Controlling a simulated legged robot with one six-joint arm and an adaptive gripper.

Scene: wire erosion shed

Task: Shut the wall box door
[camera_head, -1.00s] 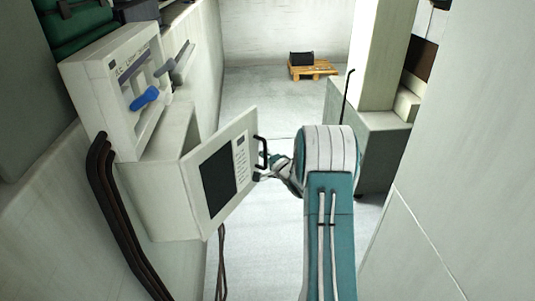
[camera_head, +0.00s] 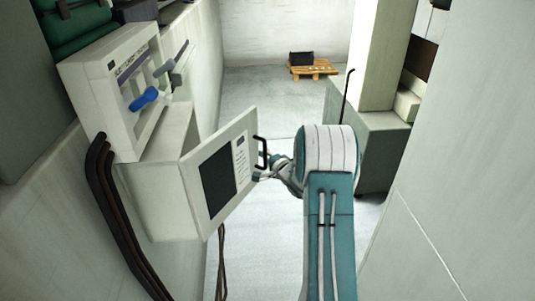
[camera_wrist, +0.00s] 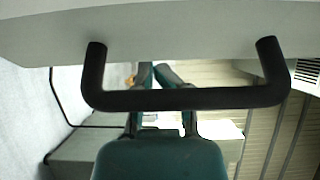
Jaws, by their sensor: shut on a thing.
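The wall box (camera_head: 165,195) is a pale box on the left wall. Its door (camera_head: 247,127), pale with a dark panel and a small label, stands open and angled out into the aisle. A black bar handle (camera_head: 264,152) is on the door's outer edge; in the wrist view the handle (camera_wrist: 190,98) spans the picture below the pale door face (camera_wrist: 180,30). My gripper (camera_head: 262,168) is at the handle, shut on it. In the wrist view my gripper (camera_wrist: 157,76) has its fingers on either side of the bar, partly hidden by it.
Above the box is a panel with a blue lever (camera_head: 145,98). Dark cables (camera_head: 118,225) run down the left wall. A grey-green cabinet (camera_head: 385,150) stands to the right of my arm. A pallet (camera_head: 313,69) lies at the back; the floor before it is clear.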

